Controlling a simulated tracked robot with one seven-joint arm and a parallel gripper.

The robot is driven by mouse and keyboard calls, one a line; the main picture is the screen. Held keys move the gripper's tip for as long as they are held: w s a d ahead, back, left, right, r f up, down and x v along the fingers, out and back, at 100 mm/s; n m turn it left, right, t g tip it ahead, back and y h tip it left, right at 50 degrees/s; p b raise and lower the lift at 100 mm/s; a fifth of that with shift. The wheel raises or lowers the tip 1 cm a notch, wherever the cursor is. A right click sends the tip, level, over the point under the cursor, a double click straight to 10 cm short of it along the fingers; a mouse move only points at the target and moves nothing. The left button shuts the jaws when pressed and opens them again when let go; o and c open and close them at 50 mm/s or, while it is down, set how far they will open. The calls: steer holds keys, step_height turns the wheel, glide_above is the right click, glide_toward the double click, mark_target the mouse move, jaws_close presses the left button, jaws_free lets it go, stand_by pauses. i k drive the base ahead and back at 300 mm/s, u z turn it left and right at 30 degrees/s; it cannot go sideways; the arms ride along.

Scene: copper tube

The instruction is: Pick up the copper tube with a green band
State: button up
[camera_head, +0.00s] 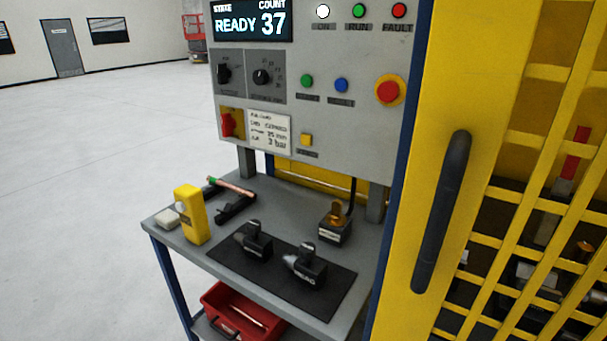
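The copper tube (234,187) lies on a black rest (236,209) near the back left of the grey table (173,234). A green band (211,181) shows at its left end. The tube slants slightly down toward the right. A yellow device (190,214) stands just in front and to the left of it. My gripper is not in view, so its state and its place relative to the tube do not show.
Two black tool pieces (305,268) stand on a dark mat (330,291). A small block with a brass-coloured part (335,225) is behind them. A control panel (330,110) rises above the table's back. A yellow guard door (470,90) closes off the right. A red bin (238,310) sits below.

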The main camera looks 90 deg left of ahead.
mark_target(252, 195)
steer(key=u, duration=0.15)
steer(key=k, duration=2.9)
steer(key=u, duration=1.35)
steer(key=i, duration=1)
steer(key=u, duration=0.1)
